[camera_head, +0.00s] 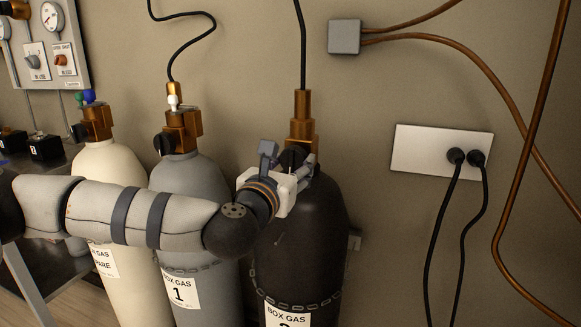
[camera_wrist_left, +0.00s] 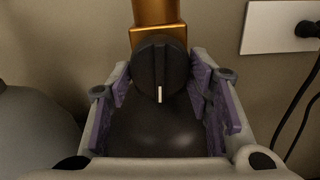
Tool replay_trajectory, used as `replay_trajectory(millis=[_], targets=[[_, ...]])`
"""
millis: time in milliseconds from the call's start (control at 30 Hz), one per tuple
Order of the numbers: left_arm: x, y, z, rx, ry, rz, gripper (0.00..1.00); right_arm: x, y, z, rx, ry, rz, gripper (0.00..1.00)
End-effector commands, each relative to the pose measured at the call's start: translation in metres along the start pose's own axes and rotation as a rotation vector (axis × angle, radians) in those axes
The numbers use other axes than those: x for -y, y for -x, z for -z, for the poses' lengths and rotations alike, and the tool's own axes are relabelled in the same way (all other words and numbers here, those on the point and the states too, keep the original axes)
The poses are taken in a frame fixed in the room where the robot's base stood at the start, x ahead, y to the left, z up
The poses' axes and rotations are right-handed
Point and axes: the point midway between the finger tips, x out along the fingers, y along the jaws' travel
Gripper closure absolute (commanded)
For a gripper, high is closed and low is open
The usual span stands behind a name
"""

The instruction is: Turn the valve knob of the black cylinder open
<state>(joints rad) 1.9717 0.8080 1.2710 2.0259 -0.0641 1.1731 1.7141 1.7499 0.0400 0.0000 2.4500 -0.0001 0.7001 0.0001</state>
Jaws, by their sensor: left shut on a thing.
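The black cylinder (camera_head: 322,225) stands at the right of the row, with a brass valve (camera_head: 302,112) on top. Its black round valve knob (camera_head: 291,157) faces me. In the left wrist view the knob (camera_wrist_left: 159,66) carries a white mark pointing straight down. My left gripper (camera_head: 289,164) reaches the knob from the front left. Its purple-padded fingers (camera_wrist_left: 160,82) are on the two sides of the knob, shut on it. In the head view the gripper and wrist partly hide the knob and the cylinder's shoulder. My right gripper is not in view.
A grey cylinder (camera_head: 185,215) and a cream cylinder (camera_head: 115,180) stand to the left, behind my left arm. A chain (camera_head: 300,304) crosses the black cylinder. A wall outlet plate (camera_head: 420,150) with black cords and brown cables is at the right.

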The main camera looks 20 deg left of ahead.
Motion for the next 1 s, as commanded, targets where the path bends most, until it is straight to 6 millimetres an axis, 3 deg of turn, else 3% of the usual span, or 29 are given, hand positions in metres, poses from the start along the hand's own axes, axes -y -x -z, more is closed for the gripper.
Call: replay_trajectory(millis=[667,700,767,1000], targets=[[-0.0009,-0.0003,-0.0045,0.008,0.054,-0.003,0.82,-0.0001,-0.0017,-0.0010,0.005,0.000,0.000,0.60],[-0.0009,-0.0003,-0.0045,0.008,0.054,-0.003,0.47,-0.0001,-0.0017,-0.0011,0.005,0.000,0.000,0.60],[-0.0008,-0.0002,-0.0041,0.008,0.054,-0.003,0.35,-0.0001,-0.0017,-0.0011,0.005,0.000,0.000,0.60],[-0.0002,-0.0001,-0.0019,0.003,0.054,-0.001,0.35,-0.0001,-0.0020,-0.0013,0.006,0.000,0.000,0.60]])
